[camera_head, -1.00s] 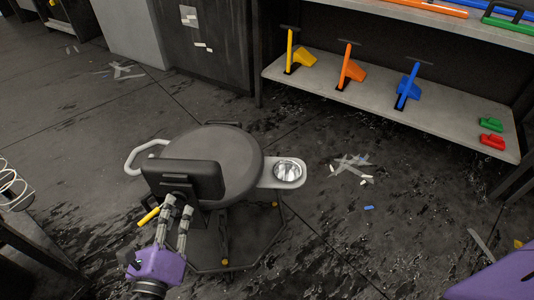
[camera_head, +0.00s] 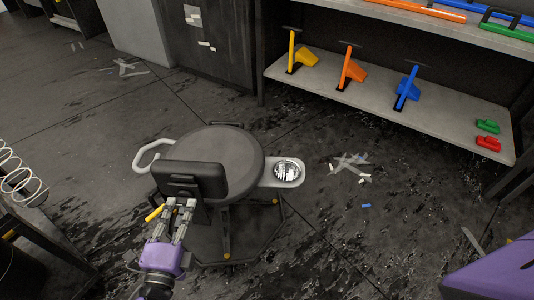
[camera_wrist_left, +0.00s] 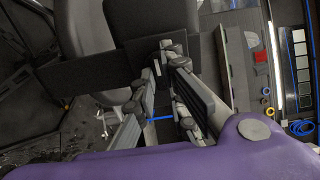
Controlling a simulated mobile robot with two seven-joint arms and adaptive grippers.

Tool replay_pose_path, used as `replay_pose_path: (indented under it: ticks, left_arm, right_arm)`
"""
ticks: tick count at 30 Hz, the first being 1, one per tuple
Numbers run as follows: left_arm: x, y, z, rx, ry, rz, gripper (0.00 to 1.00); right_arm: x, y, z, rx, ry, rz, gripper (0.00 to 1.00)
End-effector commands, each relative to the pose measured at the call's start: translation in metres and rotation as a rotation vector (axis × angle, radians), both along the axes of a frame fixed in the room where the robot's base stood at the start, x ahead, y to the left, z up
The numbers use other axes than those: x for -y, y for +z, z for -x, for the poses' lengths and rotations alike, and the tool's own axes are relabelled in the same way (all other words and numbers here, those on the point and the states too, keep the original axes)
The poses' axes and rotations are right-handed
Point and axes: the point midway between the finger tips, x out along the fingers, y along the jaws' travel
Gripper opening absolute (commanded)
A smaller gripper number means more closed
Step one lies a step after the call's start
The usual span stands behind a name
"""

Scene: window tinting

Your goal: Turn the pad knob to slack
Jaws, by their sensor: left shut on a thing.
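The work stool has a round grey seat (camera_head: 215,163) and an upright black pad (camera_head: 190,180) on its near side. The dark pad knob is at the near face of the pad and is mostly hidden by my fingers. My left gripper (camera_head: 180,203), with a purple body and grey fingers, is shut on the knob. The left wrist view also shows the fingertips (camera_wrist_left: 170,47) closed together against the dark knob area below the pad (camera_wrist_left: 140,20). My right gripper is out of view; only a purple part of my right arm shows at bottom right.
A yellow lever (camera_head: 154,213) sticks out just left of my left fingers. A white loop handle (camera_head: 150,154) and a tray with a metal bowl (camera_head: 286,170) flank the seat. A shelf (camera_head: 390,105) with coloured tools stands at the back right. Film scraps (camera_head: 350,162) lie on the wet floor.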

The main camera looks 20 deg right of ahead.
Motion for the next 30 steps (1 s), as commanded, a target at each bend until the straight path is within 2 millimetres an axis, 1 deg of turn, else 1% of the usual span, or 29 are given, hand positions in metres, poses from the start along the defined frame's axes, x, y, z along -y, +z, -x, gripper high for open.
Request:
replay_pose_path:
  ticks: [1,6,18,24,30]
  left_arm:
    - [0.0,0.003,0.0,-0.019,0.0,0.04,0.0]
    - [0.0,0.003,0.0,-0.092,0.0,0.183,0.0]
    - [0.0,0.003,0.0,-0.239,-0.001,0.472,0.0]
    - [0.0,0.002,0.0,-0.285,-0.001,0.559,0.0]
    - [0.0,0.001,0.0,-0.307,-0.001,0.605,0.0]
  right_arm:
    - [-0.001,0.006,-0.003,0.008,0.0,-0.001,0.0]
    - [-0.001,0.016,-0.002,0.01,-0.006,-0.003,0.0]
    - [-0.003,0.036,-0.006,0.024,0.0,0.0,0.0]
    - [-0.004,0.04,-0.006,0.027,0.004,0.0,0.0]
    - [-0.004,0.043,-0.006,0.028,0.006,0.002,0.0]
